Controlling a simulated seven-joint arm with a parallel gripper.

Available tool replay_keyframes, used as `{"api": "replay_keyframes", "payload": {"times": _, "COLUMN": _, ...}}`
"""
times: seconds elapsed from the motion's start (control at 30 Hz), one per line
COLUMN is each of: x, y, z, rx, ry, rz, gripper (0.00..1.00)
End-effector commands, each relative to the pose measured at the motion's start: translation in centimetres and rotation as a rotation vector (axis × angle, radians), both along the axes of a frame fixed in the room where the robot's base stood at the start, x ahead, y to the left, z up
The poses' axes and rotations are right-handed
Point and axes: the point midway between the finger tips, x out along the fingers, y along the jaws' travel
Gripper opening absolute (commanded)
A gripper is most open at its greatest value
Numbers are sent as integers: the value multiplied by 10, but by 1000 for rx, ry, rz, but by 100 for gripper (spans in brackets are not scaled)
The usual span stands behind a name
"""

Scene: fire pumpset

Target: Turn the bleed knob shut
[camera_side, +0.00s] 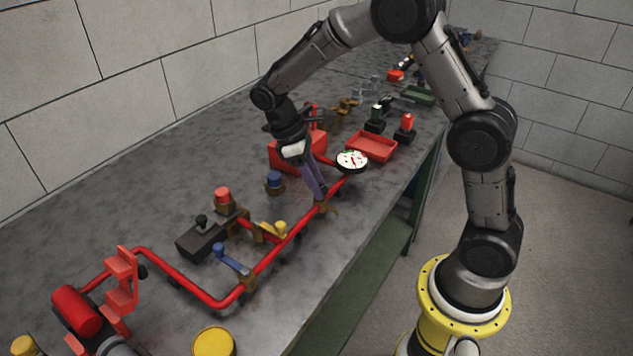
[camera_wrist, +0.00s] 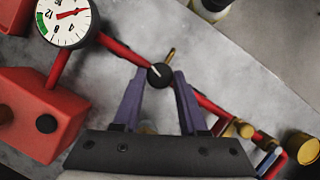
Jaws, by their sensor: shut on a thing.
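The bleed knob (camera_wrist: 159,75) is a small round black knob with a white pointer line. It sits on the red pipe (camera_wrist: 116,49), and a bit of brass shows just beyond it in the wrist view. My gripper (camera_wrist: 159,82) has its two purple fingers closed on the knob from both sides. In the side view my gripper (camera_side: 321,196) reaches down to the red pipe by a brass fitting (camera_side: 328,208). The fingers hide the knob there. The pointer slants toward the upper left in the wrist view.
A pressure gauge (camera_side: 352,161) stands close beside my fingers, with a red box (camera_side: 285,152) behind. A red tray (camera_side: 372,146) lies farther back. The bench's front right strip is clear.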

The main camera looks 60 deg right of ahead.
Motion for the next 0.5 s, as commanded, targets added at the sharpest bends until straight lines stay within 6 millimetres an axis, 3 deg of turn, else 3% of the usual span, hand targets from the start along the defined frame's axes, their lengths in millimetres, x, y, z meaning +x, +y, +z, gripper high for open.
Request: {"api": "replay_keyframes", "payload": {"times": 0.5, "x": 1, "y": -5, "z": 1, "rx": 1, "ry": -1, "rz": -495, "gripper": 0}}
